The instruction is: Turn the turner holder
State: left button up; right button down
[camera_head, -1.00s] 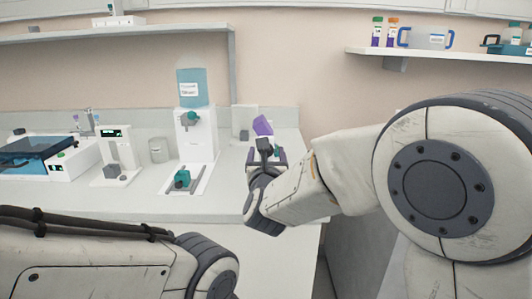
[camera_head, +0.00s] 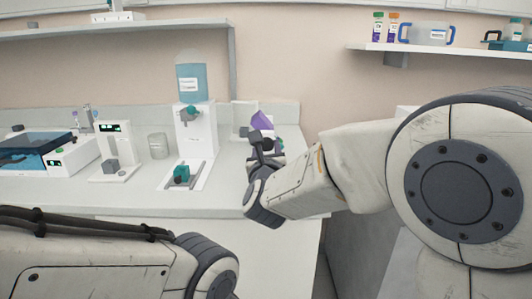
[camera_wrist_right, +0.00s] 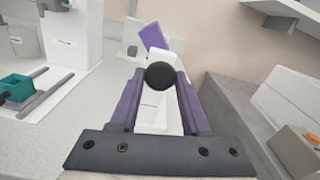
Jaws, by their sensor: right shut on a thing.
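The turner holder appears to be the small white device with a tilted purple panel (camera_head: 262,120) at the back right of the bench. The panel also shows in the right wrist view (camera_wrist_right: 155,37). A round black knob (camera_wrist_right: 160,76) sits in front of the white body, at the far ends of the purple fingers. My right gripper (camera_wrist_right: 158,90) is shut on this knob; the exact contact is partly hidden. In the head view my right gripper (camera_head: 266,150) covers much of the device. Only my left arm's links show at lower left; its gripper is out of view.
Left of the gripper stand a white dispenser with a blue bottle (camera_head: 193,82), a teal clamp (camera_head: 181,175), a glass beaker (camera_head: 158,146) and a small display unit (camera_head: 115,140). A wall shelf (camera_head: 440,48) hangs at the right. The front bench top is clear.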

jog(key=n+b, duration=0.1)
jog(key=n, duration=0.1)
jog(key=shift+f+n+b, duration=0.15)
jog(key=shift+n+b, duration=0.15)
jog(key=shift+b, duration=0.05)
jog(key=n+b, duration=0.1)
jog(key=n, duration=0.1)
jog(key=shift+n, duration=0.4)
jog(key=n, duration=0.3)
jog(key=shift+n, duration=0.3)
jog(key=n, duration=0.3)
jog(key=shift+r+n, duration=0.2)
jog(key=shift+n, duration=0.1)
jog(key=n, duration=0.3)
jog(key=shift+r+n+p, duration=0.1)
jog(key=shift+n+p, duration=0.25)
jog(key=shift+n, duration=0.05)
jog(key=n+p, duration=0.1)
jog(key=n, duration=0.2)
jog(key=shift+n, duration=0.3)
jog(key=n+p, duration=0.3)
jog(key=n, duration=0.2)
jog(key=shift+n, duration=0.4)
jog(key=shift+n+p, duration=0.45)
jog(key=shift+n, duration=0.55)
